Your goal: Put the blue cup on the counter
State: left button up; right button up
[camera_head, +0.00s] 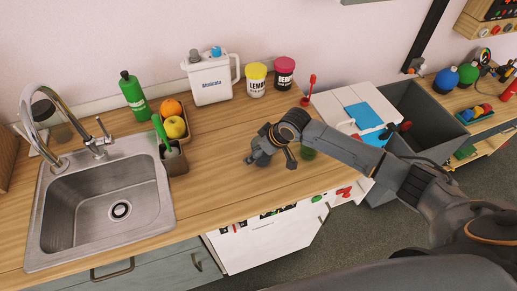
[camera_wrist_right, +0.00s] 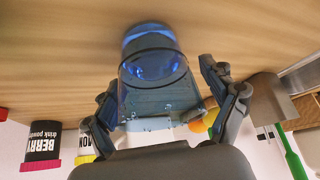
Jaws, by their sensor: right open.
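A see-through blue cup (camera_wrist_right: 152,72) shows in the right wrist view, between the two spread fingers of my right gripper (camera_wrist_right: 165,92). The wood of the counter (camera_wrist_right: 60,50) lies behind it. I cannot tell whether the cup's base touches the wood or whether a finger touches the cup. In the head view my right gripper (camera_head: 268,152) is low over the middle of the counter (camera_head: 225,185), and I cannot make out the cup there. The right gripper is open. My left gripper is in neither view.
A sink (camera_head: 115,205) with a tap is at the left. A green bottle (camera_head: 133,95), a fruit holder (camera_head: 173,127), a white jug (camera_head: 209,78), a yellow-lidded jar (camera_head: 256,80) and a red-lidded jar (camera_head: 284,73) stand along the wall. Bare counter lies between sink and gripper.

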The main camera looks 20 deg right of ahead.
jog(key=shift+r, duration=0.2)
jog(key=b+v, duration=0.1)
jog(key=v, duration=1.1)
jog(key=shift+b, duration=0.4)
